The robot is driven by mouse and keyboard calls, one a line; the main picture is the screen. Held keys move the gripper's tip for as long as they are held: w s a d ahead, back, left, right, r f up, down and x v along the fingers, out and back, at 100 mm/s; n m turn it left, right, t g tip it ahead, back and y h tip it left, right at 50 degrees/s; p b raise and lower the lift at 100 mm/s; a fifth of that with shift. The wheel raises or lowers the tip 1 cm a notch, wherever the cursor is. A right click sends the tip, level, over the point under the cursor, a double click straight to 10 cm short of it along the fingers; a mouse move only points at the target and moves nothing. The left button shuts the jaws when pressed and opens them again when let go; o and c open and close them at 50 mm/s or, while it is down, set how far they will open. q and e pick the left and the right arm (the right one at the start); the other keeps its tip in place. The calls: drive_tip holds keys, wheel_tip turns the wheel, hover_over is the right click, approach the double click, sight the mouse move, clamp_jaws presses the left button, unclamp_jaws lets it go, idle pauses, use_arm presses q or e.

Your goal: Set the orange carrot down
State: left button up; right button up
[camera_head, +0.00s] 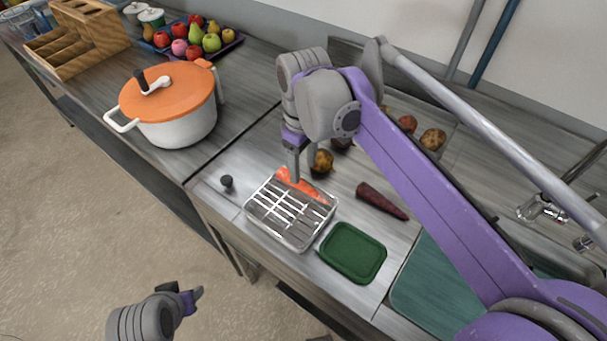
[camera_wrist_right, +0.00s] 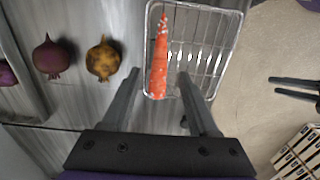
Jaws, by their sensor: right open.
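The orange carrot (camera_head: 303,186) lies in the silver wire basket (camera_head: 270,228), along its far side. In the right wrist view the whole carrot (camera_wrist_right: 159,58) shows against one long side of the basket (camera_wrist_right: 222,50). My right gripper (camera_head: 303,168) is open above the carrot's thick end. Its two fingers (camera_wrist_right: 160,76) stand apart on either side of the carrot, with gaps visible. My left gripper (camera_head: 191,298) is low at the front, away from the counter; its two fingers look apart in the right wrist view (camera_wrist_right: 294,88).
A dark purple carrot (camera_head: 381,200) and a green tray (camera_head: 352,252) lie right of the basket. Beets and yellowish roots (camera_head: 433,139) lie behind. A small black knob (camera_head: 227,181) is left of the basket. A white pot with an orange lid (camera_head: 172,120) stands further left.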

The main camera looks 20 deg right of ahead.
sight(304, 185)
wheel_tip(304, 185, up, 6)
idle(1.4)
